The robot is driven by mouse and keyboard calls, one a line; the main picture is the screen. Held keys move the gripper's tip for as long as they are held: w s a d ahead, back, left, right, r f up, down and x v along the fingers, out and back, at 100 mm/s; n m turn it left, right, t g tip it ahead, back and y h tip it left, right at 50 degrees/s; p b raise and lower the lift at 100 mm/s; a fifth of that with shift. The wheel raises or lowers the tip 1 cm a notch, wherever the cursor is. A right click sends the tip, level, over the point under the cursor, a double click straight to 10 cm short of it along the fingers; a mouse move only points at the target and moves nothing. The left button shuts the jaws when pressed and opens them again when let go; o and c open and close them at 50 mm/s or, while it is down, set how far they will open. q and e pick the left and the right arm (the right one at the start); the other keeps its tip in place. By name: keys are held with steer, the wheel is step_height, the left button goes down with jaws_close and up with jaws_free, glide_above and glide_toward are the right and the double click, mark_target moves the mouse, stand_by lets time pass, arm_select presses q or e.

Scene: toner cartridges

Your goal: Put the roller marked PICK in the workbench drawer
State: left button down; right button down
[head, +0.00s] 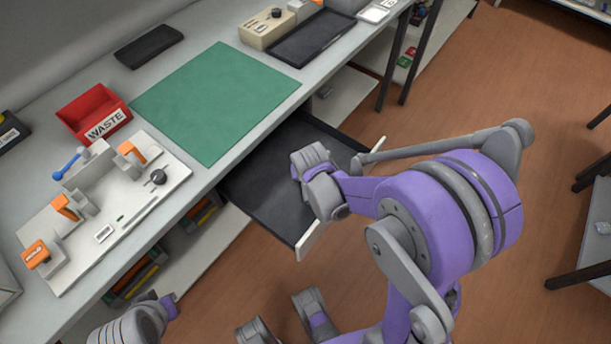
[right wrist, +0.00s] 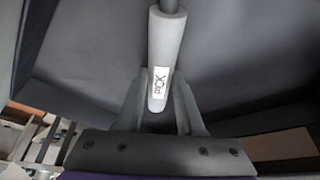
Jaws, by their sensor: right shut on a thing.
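The grey roller with a white PICK label (right wrist: 161,50) is in the right wrist view, between the fingers of my right gripper (right wrist: 160,88), which is shut on it. A dark shaft end sticks out at its top. Behind it is the dark inside of the workbench drawer (right wrist: 235,55). In the head view the drawer (head: 262,178) is pulled open, and my right wrist is over its right part. The arm hides the roller and fingers there. I cannot tell whether the roller touches the drawer floor. Part of my left arm shows at the bottom left, without clear fingers.
The workbench carries a green mat (head: 215,100), a red WASTE bin (head: 92,112), a white fixture board (head: 135,215) with orange clamps, and a black tray (head: 312,37). The drawer's light front (head: 312,240) sticks out from the bench. Open floor lies to the right.

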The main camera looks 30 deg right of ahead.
steer(key=shift+f, duration=0.1)
steer(key=c, duration=0.5)
jaws_free()
steer(key=shift+r, duration=0.25)
steer(key=p+v, duration=0.3)
steer(key=v, duration=0.9)
steer(key=s+a+n, duration=0.1)
steer(key=s, duration=0.3)
steer(key=s+a+r+n+y, duration=0.1)
steer(key=s+a, duration=0.1)
steer(key=s, duration=0.1)
steer(key=s+a+r+n, duration=0.1)
steer(key=s+n, duration=0.1)
steer(key=s, duration=0.2)
steer(key=shift+s+a+r+t+y, duration=0.15)
steer(key=shift+s+a+t+y, duration=0.15)
steer(key=shift+a+t+y, duration=0.1)
steer(key=shift+s+a+n, duration=0.1)
steer(key=shift+s+n, duration=0.2)
